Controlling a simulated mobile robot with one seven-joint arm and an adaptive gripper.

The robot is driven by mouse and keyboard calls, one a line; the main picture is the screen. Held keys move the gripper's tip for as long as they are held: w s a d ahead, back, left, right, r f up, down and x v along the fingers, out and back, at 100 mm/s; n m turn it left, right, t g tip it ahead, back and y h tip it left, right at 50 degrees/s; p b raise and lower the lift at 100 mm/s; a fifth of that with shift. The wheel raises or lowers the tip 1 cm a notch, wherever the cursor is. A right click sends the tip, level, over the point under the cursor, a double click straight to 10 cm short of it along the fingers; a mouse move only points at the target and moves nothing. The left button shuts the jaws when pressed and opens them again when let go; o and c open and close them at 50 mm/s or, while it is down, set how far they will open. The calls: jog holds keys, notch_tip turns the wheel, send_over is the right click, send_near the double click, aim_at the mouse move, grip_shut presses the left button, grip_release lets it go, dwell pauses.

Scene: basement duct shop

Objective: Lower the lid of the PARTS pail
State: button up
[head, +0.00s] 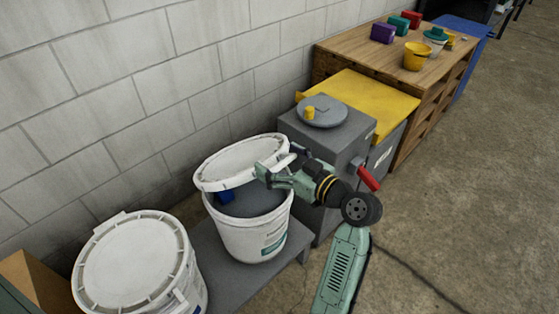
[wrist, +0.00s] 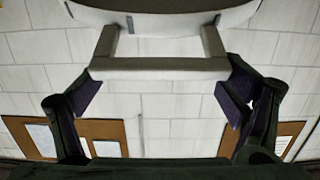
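A white pail (head: 250,230) stands open on a grey bench. Its label is too small to read. Its white lid (head: 240,160) is raised and tilted over the opening, toward the wall; a blue thing (head: 226,197) shows inside. My gripper (head: 265,172) is at the lid's right front edge. In the wrist view the lid's rim (wrist: 165,20) is at the top, with a pale grip bar (wrist: 160,68) sticking out from it. My gripper's fingers (wrist: 157,98) are spread wide, one near each end of the bar. Whether they touch it is unclear.
A second white pail with its lid shut (head: 137,260) stands at the front left. A grey cabinet (head: 325,135) with a red handle (head: 368,178) stands close behind my gripper. A wooden bench (head: 375,60) with small containers is farther back. Open floor (head: 450,180) lies right.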

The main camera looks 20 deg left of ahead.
jog(key=shift+o, duration=0.8)
jog(key=shift+f, duration=0.1)
jog(key=shift+d, duration=0.2)
jog(key=v, duration=1.1)
jog(key=shift+s+d, duration=0.2)
jog(key=shift+d, duration=0.1)
